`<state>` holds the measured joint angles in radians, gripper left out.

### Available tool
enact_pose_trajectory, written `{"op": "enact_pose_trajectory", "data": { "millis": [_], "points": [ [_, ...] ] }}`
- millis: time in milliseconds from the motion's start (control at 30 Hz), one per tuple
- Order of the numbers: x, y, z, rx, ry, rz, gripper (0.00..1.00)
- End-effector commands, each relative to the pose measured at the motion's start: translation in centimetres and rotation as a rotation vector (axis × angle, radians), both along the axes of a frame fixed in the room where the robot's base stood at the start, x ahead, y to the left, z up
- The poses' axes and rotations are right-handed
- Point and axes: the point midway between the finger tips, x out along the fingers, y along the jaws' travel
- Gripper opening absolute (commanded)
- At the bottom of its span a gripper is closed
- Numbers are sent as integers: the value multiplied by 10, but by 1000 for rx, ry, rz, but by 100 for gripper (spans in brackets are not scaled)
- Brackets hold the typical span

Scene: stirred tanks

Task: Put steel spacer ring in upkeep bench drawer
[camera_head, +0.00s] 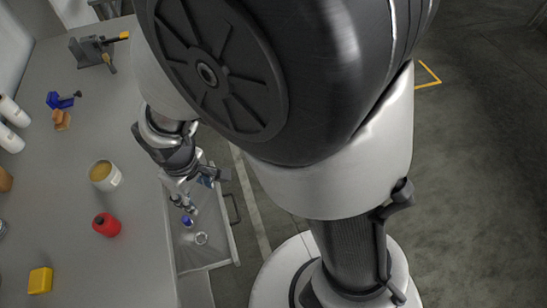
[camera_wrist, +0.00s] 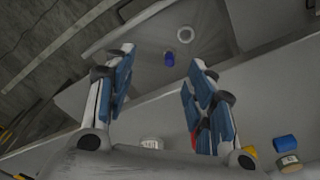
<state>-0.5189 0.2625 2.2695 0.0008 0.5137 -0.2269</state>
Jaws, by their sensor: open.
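The bench drawer (camera_head: 207,262) stands pulled out from the side of the grey bench, with its handle (camera_head: 236,208) on the outer side. The pale steel ring (camera_head: 201,238) lies flat inside the drawer, towards its near end. In the wrist view the ring (camera_wrist: 185,34) lies beyond the fingertips, apart from them. My gripper (camera_head: 187,207) is over the drawer, open and empty. Its two blue-padded fingers (camera_wrist: 160,62) are wide apart in the wrist view. My arm and gripper hide the far part of the drawer in the head view.
A small blue cylinder (camera_head: 187,221) is in the drawer beside the ring. On the bench top (camera_head: 85,265) are a cream tin (camera_head: 105,175), a red container (camera_head: 106,225), a yellow block (camera_head: 40,280), a blue tool (camera_head: 62,100) and a vise (camera_head: 92,52). Floor lies right of the drawer.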

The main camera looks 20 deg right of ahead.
Motion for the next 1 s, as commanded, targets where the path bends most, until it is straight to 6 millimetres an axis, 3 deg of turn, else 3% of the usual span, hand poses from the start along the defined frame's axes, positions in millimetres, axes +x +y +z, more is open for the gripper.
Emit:
{"op": "enact_pose_trajectory", "data": {
  "millis": [33, 200, 400, 500, 667, 1000],
  "points": [
    [3, -21, 30, 20, -34, -72, 50],
    [-13, -83, 101, 64, -113, -288, 50],
    [-58, -145, 156, 105, -208, -529, 50],
    [-81, -165, 170, 119, -246, -624, 50],
    [-104, -180, 179, 131, -284, -715, 50],
    [-110, -184, 181, 133, -292, -739, 50]
  ]
}}
